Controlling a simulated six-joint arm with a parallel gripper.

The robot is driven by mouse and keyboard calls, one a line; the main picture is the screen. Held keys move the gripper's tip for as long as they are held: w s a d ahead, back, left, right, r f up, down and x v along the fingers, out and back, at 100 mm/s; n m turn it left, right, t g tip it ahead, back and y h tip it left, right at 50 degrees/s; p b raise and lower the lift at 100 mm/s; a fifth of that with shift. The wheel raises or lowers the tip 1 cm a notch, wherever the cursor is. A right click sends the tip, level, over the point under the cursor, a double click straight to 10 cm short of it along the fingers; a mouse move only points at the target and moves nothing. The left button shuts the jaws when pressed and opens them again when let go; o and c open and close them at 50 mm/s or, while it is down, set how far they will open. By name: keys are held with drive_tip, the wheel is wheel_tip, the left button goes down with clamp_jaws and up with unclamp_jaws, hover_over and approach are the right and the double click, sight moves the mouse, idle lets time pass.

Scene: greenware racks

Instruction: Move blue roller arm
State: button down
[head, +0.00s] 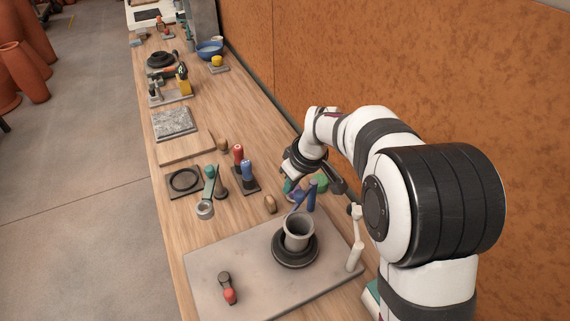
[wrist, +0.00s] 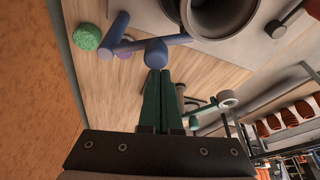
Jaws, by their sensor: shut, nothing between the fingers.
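The blue roller arm (head: 311,196) is by the far right corner of the grey slab, partly hidden behind my arm in the head view. In the wrist view the blue roller arm (wrist: 156,52) shows a round blue end, a bar and a cylinder. My gripper (wrist: 160,72) has its green fingers shut and empty. The tips lie right at the round blue end in the picture; I cannot tell whether they touch it. In the head view the fingertips are hard to make out among the coloured things.
A grey pot (head: 299,229) stands on a dark wheel on the slab (head: 222,270). A green ball (wrist: 87,37) lies near the roller arm. A green-handled arm with a pale ring (head: 205,209) and red and blue handles (head: 238,152) stand further along. The orange wall (head: 420,70) is close.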

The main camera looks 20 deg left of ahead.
idle(0.5)
wheel_tip(320, 180, up, 10)
drive_tip(key=s+d+r+m, duration=0.1)
drive_tip(key=s+d+m, duration=0.35)
drive_tip(key=d, duration=0.25)
drive_tip(key=s+d+f+m, duration=0.1)
drive_tip(key=s+d+m, duration=0.3)
drive_tip(key=s, duration=0.4)
drive_tip(key=s+d+f+m+g+h, duration=0.1)
drive_tip(key=s+d+m, duration=0.3)
drive_tip(key=s, duration=0.4)
drive_tip(key=s+d+f+m+g, duration=0.1)
drive_tip(key=s+d+f+m, duration=0.1)
drive_tip(key=s+d+m, duration=0.3)
drive_tip(key=s+d, duration=0.1)
drive_tip(key=s, duration=0.2)
drive_tip(key=shift+s+f, duration=0.35)
drive_tip(key=shift+s, duration=0.05)
